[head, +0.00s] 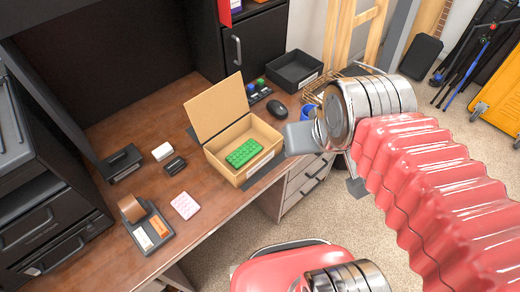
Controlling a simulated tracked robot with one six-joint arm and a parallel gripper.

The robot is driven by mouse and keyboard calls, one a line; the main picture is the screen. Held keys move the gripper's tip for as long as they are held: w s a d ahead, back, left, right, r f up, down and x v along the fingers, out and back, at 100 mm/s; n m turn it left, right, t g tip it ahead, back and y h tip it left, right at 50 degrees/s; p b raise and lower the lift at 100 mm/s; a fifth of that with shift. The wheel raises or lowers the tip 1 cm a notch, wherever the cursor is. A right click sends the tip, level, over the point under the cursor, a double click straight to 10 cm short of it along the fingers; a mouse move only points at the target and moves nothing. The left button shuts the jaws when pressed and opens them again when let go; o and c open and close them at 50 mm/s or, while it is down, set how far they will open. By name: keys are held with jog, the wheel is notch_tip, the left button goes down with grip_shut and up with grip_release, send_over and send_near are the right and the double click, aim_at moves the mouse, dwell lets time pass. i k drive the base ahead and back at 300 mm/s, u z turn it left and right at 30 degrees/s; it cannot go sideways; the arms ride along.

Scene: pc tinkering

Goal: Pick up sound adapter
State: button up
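I cannot tell for sure which object is the sound adapter. A green, studded block-like piece (244,153) lies inside an open cardboard box (222,164) on the desk. A small black device (175,165) and a small white block (162,151) lie on the desk left of the box. My gripper (328,163) is at the right of the box, with its two fingers spread apart and nothing visible between them. One grey finger reaches close to the box's right side in the picture; I cannot tell whether it touches.
A pink patterned pad (185,205) and a tape dispenser (147,226) lie on the wooden desk (98,248) nearer the front. A black mouse (263,107) and an open black tray (295,70) are behind the box.

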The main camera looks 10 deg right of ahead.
aim_at(174, 167)
jog(key=z, duration=0.35)
jog(key=k, duration=1.4)
jog(key=u, duration=0.65)
jog(key=i, duration=1.35)
jog(key=u, duration=0.05)
